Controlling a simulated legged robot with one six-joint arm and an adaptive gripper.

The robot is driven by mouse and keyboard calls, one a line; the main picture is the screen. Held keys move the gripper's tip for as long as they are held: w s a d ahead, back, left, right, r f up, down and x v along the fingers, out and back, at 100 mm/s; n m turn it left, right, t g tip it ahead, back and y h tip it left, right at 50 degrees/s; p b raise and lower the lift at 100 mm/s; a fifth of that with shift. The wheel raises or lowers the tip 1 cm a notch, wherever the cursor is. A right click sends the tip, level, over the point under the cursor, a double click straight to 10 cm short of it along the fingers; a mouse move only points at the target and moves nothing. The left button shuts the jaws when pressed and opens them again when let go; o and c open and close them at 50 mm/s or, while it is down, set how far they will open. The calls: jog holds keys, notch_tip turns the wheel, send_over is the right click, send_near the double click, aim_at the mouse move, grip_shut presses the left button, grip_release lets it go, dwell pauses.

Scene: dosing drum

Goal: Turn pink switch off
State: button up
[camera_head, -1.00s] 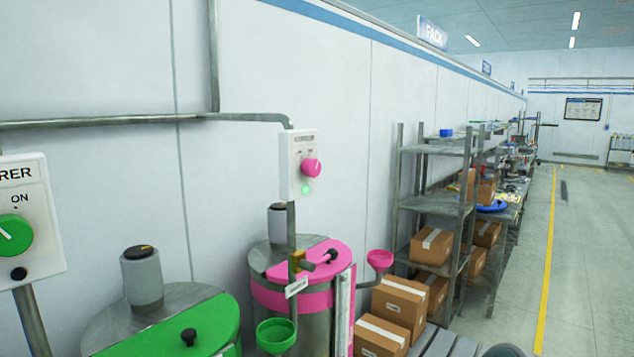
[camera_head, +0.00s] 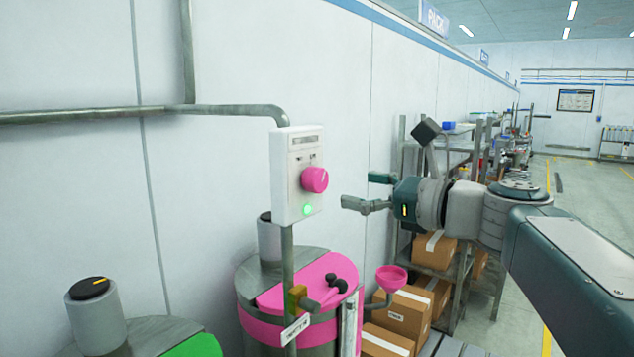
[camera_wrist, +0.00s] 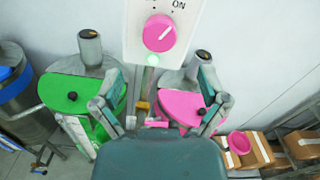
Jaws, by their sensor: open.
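The pink switch (camera_head: 315,179) is a round knob on a white control box (camera_head: 297,204) on a post. A green light (camera_head: 308,210) glows below it. In the wrist view the pink knob (camera_wrist: 159,33) is at the top centre, with its white mark pointing up and right toward the "ON" label. My gripper (camera_head: 362,191) is open and empty, to the right of the knob and apart from it, with its fingers pointing left toward the box. In the wrist view my gripper's two fingers (camera_wrist: 160,105) are spread below the knob.
A pink-lidded drum (camera_head: 290,318) stands below the box, with a pink funnel (camera_head: 391,278) beside it. A green-lidded drum (camera_wrist: 72,92) is to the left. Cardboard boxes (camera_head: 402,310) and a metal shelf (camera_head: 470,150) are behind my arm. A pipe (camera_head: 100,115) runs along the wall.

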aim_at(322, 181)
jog(key=x, duration=0.8)
jog(key=c, duration=1.1)
